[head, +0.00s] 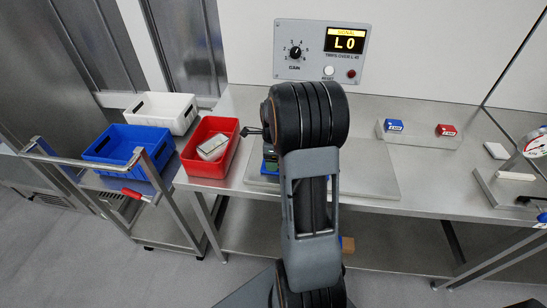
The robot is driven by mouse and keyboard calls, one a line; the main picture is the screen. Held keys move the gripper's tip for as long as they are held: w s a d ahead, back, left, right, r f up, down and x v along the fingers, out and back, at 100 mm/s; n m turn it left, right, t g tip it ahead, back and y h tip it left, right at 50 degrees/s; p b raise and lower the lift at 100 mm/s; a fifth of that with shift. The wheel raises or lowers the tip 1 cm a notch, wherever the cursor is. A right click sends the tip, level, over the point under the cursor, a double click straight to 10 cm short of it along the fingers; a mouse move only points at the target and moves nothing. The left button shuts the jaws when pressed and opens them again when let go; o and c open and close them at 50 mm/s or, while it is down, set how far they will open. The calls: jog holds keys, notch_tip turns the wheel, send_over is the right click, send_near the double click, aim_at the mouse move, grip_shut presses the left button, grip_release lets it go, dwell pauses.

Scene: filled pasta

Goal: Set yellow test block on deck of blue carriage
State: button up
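My arm stands in the middle of the head view and hides much of the bench behind it. Only a small dark part at the end of my arm (252,131) shows to the left of the big joint. Its fingers cannot be made out, nor whether it holds anything. A small blue and green item (269,166) shows partly at the arm's left edge, on the bench mat. It may be part of the blue carriage, but the arm covers most of it. I see no yellow test block.
A red bin (190,166) holding a pale grey block (213,147) stands left. A blue bin (112,158) and a white bin (178,126) sit on a cart. A blue block (394,125) and a red block (446,129) rest on a holder. The mat's right part (370,180) is clear.

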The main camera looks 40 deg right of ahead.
jog(key=shift+r, duration=0.1)
notch_tip(320, 180, up, 11)
jog(key=s+a+n+t, duration=0.2)
jog(key=s+a+n, duration=0.4)
jog(key=a+n, duration=0.3)
jog(key=s+a+n+t, duration=0.1)
jog(key=s+a+n, duration=0.6)
jog(key=n, duration=1.1)
jog(key=shift+s+a+r+t, duration=0.25)
jog(key=shift+a+r+t, duration=0.15)
jog(key=shift+a, duration=1.3)
